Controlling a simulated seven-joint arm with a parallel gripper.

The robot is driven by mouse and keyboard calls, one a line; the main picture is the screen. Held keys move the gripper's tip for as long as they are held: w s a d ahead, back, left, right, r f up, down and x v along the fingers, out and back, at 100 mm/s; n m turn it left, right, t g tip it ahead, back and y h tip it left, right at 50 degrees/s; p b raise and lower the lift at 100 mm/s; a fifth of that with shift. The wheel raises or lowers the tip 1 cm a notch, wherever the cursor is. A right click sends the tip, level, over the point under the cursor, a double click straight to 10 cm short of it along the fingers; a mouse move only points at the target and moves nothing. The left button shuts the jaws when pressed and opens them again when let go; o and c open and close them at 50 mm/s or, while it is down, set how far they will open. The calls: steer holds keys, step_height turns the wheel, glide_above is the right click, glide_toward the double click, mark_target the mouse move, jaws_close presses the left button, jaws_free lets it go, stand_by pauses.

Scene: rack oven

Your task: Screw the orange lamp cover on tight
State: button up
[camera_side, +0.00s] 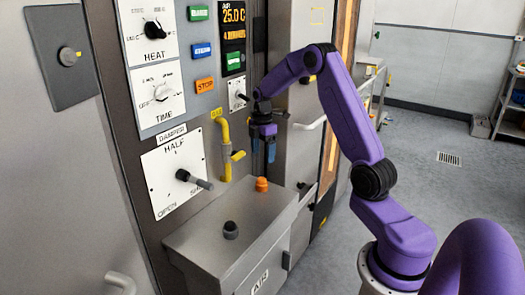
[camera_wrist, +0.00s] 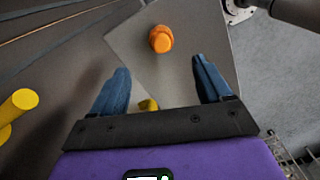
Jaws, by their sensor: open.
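The orange lamp cover (camera_side: 262,184) sits on the top of the grey metal box below the panel. It also shows in the wrist view (camera_wrist: 161,39), beyond my fingertips and between their lines. My gripper (camera_side: 263,150) hangs above the cover in the side view, fingers pointing down. In the wrist view my gripper (camera_wrist: 164,75) has its two blue fingers spread wide with nothing between them. The cover is apart from both fingers. Whether the cover is seated tight cannot be told.
A black knob (camera_side: 230,230) stands on the grey box (camera_side: 205,245) nearer the camera. A yellow pipe with a handle (camera_side: 224,150) rises beside my gripper, on its left. The damper lever (camera_side: 195,180) sticks out from the panel. A door handle (camera_side: 310,124) is to the right.

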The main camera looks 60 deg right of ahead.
mark_target(262, 178)
step_height(262, 178, down, 12)
steer(key=shift+r, duration=0.1)
stand_by(0.5)
steer(key=shift+c, duration=0.3)
steer(key=c, duration=1.2)
steer(key=m, duration=0.3)
steer(key=shift+a+m, duration=0.1)
steer(key=shift+m, duration=1.3)
steer(key=shift+r, duration=0.1)
steer(key=shift+m, duration=1.1)
steer(key=m, duration=0.3)
steer(key=shift+m, duration=0.3)
